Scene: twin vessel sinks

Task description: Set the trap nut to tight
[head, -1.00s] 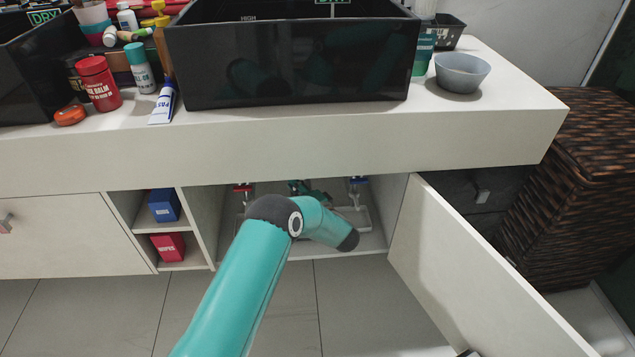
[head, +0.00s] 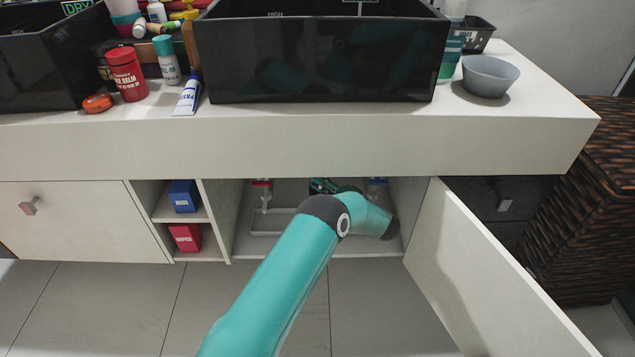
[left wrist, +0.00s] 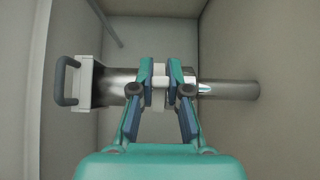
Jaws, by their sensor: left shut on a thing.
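The trap nut (left wrist: 159,71) is a pale ring on the chrome trap pipe (left wrist: 230,89) in the left wrist view. My left gripper (left wrist: 160,78) is shut on it, with one finger pad on each side. In the head view my left gripper (head: 322,186) is inside the open cabinet under the sink, partly hidden behind my own teal arm. The nut cannot be made out there. My right gripper is in neither view.
A red valve (head: 262,184) and a blue valve (head: 376,182) flank the gripper in the cabinet. The open door (head: 480,270) stands to the right. A white block with a grey handle (left wrist: 67,80) is at the pipe's left end. Shelves (head: 181,217) lie left of the cabinet.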

